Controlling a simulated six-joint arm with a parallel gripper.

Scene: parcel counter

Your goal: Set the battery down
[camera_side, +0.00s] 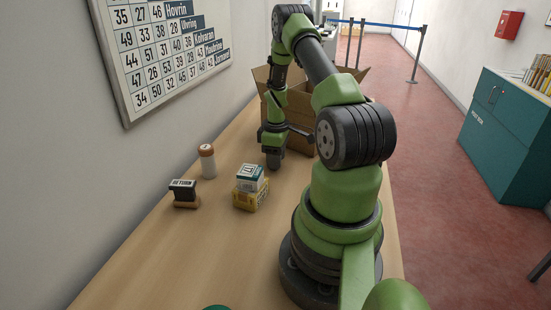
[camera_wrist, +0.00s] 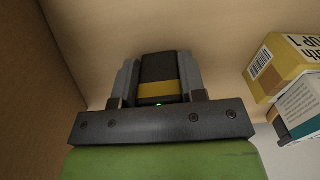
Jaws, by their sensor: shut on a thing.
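My gripper (camera_side: 274,160) points down over the wooden counter (camera_side: 225,235), in front of the open cardboard box. In the wrist view my gripper (camera_wrist: 159,78) is shut on the battery (camera_wrist: 157,68), a dark block with a yellow band, with one finger on each side of it. A small green light shows near its lower edge. In the side view the battery cannot be told apart from the dark fingers, which are low over the counter. I cannot tell whether the battery touches the counter.
The cardboard box (camera_side: 300,137) stands close behind my gripper. A white-and-teal carton (camera_side: 250,178) sits on a yellow carton (camera_side: 250,199) to the left. A jar with a brown lid (camera_side: 208,165) and a black stamp (camera_side: 184,190) stand further left.

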